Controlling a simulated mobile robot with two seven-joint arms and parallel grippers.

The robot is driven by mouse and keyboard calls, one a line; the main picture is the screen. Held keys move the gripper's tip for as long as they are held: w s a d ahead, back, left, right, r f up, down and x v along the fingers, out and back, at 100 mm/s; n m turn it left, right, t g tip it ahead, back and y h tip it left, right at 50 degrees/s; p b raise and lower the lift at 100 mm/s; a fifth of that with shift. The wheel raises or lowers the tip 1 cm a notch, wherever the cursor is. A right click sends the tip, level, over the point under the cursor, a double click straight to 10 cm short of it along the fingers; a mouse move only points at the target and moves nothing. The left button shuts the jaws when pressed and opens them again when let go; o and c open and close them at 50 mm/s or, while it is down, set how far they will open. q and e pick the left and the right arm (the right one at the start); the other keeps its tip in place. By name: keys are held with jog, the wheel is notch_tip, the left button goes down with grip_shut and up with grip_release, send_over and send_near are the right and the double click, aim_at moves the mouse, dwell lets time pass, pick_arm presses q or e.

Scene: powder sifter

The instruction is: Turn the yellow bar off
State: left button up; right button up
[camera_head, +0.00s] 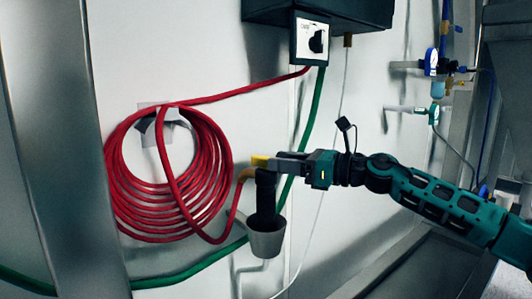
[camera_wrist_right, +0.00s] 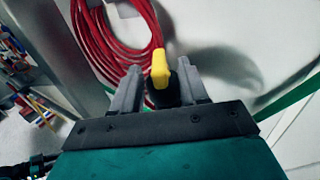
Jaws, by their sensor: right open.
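The yellow bar (camera_head: 260,160) sits on top of a black valve fitting (camera_head: 266,195) on the wall. My right gripper (camera_head: 272,163) reaches in from the right at the height of the bar. In the right wrist view the yellow bar (camera_wrist_right: 160,68) stands up between the two fingers of my right gripper (camera_wrist_right: 158,85). The fingers are apart, with a gap on each side of the bar. The lower part of the bar is hard to make out against the dark fitting. My left gripper is not in view.
A coiled red hose (camera_head: 165,185) hangs on the wall left of the valve. A grey cup (camera_head: 266,240) is below the fitting. A green hose (camera_head: 200,264) runs behind. A control box with a black knob (camera_head: 316,42) is above.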

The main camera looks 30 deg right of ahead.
aim_at(252, 158)
jog(key=x, duration=0.1)
jog(key=p+x, duration=0.1)
jog(key=shift+w+a+r, duration=0.2)
jog(key=shift+r, duration=0.05)
jog(key=shift+p+x, duration=0.6)
jog(key=shift+x, duration=0.3)
jog(key=shift+f, duration=0.2)
grip_shut()
